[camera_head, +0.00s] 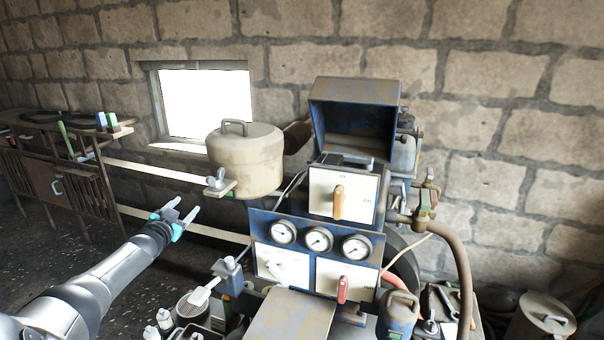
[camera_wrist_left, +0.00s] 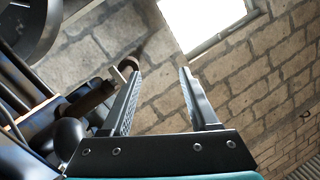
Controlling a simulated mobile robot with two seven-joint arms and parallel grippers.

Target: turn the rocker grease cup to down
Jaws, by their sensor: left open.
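I cannot tell for sure which part is the rocker grease cup. The blue machine panel (camera_head: 300,222) carries an orange lever (camera_head: 338,203) pointing down on an upper white plate, a red lever (camera_head: 342,289) on a lower right plate and a pale lever (camera_head: 274,268) at lower left. The plate labels are too small to read. A grey wing-shaped handle (camera_head: 216,180) sits on a bracket beside the beige tank. My left gripper (camera_head: 187,211) is open and empty, left of the machine and below the wing handle. In the left wrist view its fingers (camera_wrist_left: 160,72) are apart with wall between them.
The beige tank (camera_head: 245,160) stands behind the panel's left side. Three round gauges (camera_head: 319,239) sit across the panel. Bottles (camera_head: 164,320) and containers crowd the front. A brass valve (camera_head: 425,200) and hose are at right. The dark floor (camera_head: 60,240) at left is open.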

